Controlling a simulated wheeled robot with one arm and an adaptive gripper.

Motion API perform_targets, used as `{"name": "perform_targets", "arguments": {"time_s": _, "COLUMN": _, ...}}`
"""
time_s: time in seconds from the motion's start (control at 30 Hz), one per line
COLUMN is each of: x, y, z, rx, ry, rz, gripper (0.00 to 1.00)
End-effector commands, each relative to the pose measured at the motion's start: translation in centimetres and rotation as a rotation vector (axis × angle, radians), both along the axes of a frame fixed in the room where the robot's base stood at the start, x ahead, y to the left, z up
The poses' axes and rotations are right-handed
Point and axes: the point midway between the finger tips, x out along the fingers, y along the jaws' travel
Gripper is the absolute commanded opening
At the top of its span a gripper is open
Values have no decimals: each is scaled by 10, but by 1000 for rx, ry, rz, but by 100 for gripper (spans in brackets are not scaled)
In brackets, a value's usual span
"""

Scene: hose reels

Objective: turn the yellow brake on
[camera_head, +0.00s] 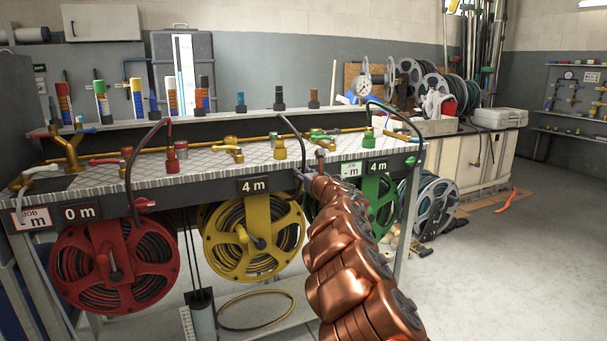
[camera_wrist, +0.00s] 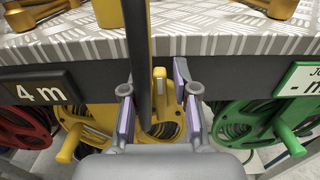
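The yellow hose reel (camera_head: 254,222) hangs under the bench between the red and green reels, below a "4 m" sign (camera_head: 253,185). In the wrist view, an upright yellow piece with a rounded top (camera_wrist: 159,76), probably the yellow brake, stands in front of the bench edge. My gripper (camera_wrist: 157,92) is open, with one finger on each side of this piece and of a dark hose (camera_wrist: 137,50). I cannot tell whether either finger touches them. In the head view my gripper (camera_head: 304,177) is at the bench edge, right of the yellow reel. The brake cannot be made out there.
The red reel (camera_head: 115,265) with its red lever (camera_head: 146,205) is at the left. The green reel (camera_head: 381,205) is at the right, partly behind my copper arm. Brass pipes and valves (camera_head: 230,150) line the bench top.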

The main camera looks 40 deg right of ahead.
Motion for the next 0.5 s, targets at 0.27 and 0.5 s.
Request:
{"name": "perform_targets", "arguments": {"time_s": 0.27, "x": 0, "y": 0, "z": -1, "rx": 1, "ry": 2, "rz": 0, "gripper": 0}}
{"name": "perform_targets", "arguments": {"time_s": 0.5, "x": 0, "y": 0, "z": -3, "rx": 2, "ry": 5, "rz": 0, "gripper": 0}}
